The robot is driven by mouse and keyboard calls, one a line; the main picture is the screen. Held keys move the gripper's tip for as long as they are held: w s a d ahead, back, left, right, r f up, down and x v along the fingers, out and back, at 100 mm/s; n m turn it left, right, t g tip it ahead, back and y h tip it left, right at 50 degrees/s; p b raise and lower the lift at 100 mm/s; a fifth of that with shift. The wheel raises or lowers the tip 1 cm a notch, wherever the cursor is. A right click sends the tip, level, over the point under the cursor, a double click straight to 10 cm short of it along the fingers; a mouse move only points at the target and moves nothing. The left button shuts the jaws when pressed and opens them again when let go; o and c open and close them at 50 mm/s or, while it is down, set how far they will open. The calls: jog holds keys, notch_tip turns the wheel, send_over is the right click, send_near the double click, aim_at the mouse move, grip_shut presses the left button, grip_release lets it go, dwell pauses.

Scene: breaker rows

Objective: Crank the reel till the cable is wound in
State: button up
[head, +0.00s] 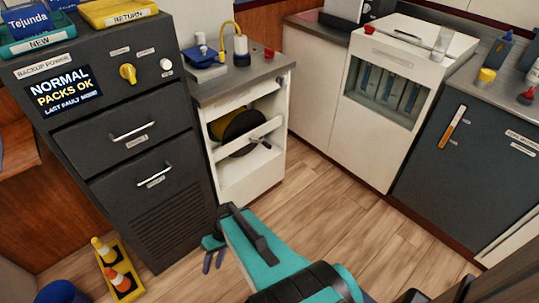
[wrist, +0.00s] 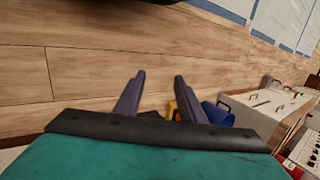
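The cable reel sits in the open front of the white cabinet (head: 272,177), left of centre in the head view. Its dark drum (head: 240,128) carries yellow cable (head: 219,128). A short crank handle (head: 263,143) sticks out at its right, in front of a white cross bar (head: 245,137). More yellow cable (head: 222,30) loops up on the counter above. My gripper (head: 213,260) hangs over the floor, below and apart from the reel. In the wrist view my gripper (wrist: 159,75) has its two fingers apart, with nothing held between them. The reel is not recognisable in the wrist view.
A dark backup power cabinet (head: 120,130) with drawer handles stands left of the reel. Small cones on a yellow tray (head: 117,280) and a blue bin (head: 62,292) are on the floor at lower left. Wooden floor (head: 340,205) is clear between the reel and the right-hand cabinets.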

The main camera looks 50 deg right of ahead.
jog(key=w+d+t+y+b, duration=0.1)
jog(key=w+d+t+b, duration=0.4)
jog(key=w+d+b, duration=0.35)
jog(key=t+h+b, duration=0.8)
jog(key=t+b, duration=0.6)
jog(key=b, duration=0.3)
send_near(270, 147)
jog(key=s, duration=0.4)
jog(key=shift+w+m, duration=0.25)
jog(key=shift+m, duration=0.05)
jog(key=shift+w+f, duration=0.1)
jog(key=w+b, duration=0.1)
jog(key=w, duration=0.3)
jog(key=w+b, duration=0.1)
jog(key=w, duration=0.4)
jog(key=w+d+b, duration=0.1)
jog(key=w, duration=0.3)
jog(key=shift+w, duration=0.35)
grip_shut()
